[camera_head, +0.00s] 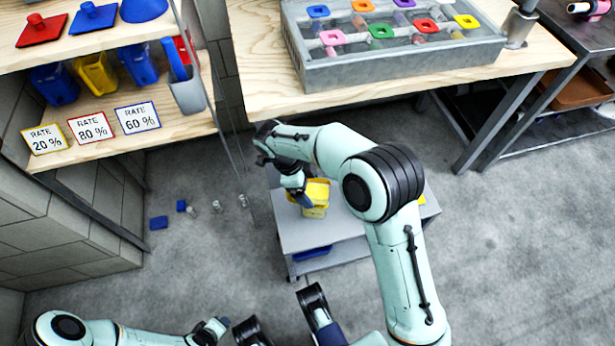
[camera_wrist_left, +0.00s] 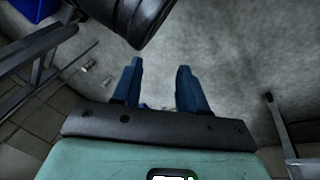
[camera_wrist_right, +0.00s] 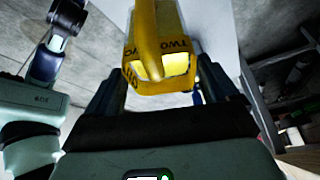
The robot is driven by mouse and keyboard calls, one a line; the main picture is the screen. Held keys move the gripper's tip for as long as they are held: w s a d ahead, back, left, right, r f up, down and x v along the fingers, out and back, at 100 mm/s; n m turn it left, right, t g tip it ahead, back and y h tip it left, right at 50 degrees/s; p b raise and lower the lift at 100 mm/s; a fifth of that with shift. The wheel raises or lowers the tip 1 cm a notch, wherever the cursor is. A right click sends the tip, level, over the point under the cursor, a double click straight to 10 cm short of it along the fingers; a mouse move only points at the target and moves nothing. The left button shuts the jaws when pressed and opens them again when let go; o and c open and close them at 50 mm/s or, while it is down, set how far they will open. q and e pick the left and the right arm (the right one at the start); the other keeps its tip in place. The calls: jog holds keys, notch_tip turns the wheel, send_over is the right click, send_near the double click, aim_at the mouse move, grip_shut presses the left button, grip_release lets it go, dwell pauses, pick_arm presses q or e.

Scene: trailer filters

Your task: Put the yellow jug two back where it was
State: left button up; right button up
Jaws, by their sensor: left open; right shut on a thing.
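The yellow jug two (camera_head: 316,196) is at the grey cart (camera_head: 340,232) in the head view, partly hidden by my right arm. In the right wrist view the jug (camera_wrist_right: 157,40) stands out between the fingers with "TWO" lettered on it. My right gripper (camera_wrist_right: 157,78) is shut on this jug. I cannot tell whether the jug touches the cart top. In the left wrist view my left gripper (camera_wrist_left: 158,80) is open and empty, with bare floor beyond its blue fingers. Another yellow jug (camera_head: 97,73) stands on the left shelf (camera_head: 190,122) between blue ones.
Rate cards (camera_head: 90,127) line the shelf front. A workbench (camera_head: 260,65) with a grey tray (camera_head: 400,68) of coloured pieces stands at the back. Blue pieces (camera_head: 158,222) and small cylinders lie on the floor left of the cart.

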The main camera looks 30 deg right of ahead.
pick_arm(q)
jog(key=shift+g, duration=0.6)
jog(key=shift+s+a+f+b, duration=0.15)
jog(key=shift+s+f+b, duration=0.25)
jog(key=shift+s+f, duration=0.45)
jog(key=shift+s+a+f+b, duration=0.15)
jog(key=shift+s+f+b, duration=0.25)
jog(key=shift+s+f, duration=0.4)
pick_arm(e)
jog(key=shift+f, duration=3.15)
pick_arm(q)
jog(key=shift+s, duration=0.15)
pick_arm(e)
jog(key=shift+f, duration=0.15)
jog(key=o, duration=1.8)
jog(key=shift+r, duration=0.2)
jog(key=p+v, duration=0.2)
jog(key=v, duration=0.8)
jog(key=shift+w+a+r+p, duration=0.1)
jog(key=shift+a+r+p, duration=0.05)
jog(key=shift+r+p, duration=0.15)
jog(key=shift+w+a+r, duration=0.1)
jog(key=shift+a+r, duration=0.1)
jog(key=shift+r, duration=0.3)
pick_arm(q)
jog(key=w+d+r+t, duration=0.1)
jog(key=w+r, duration=0.2)
jog(key=r, duration=0.1)
jog(key=shift+w+r, duration=0.3)
jog(key=shift+r, duration=0.1)
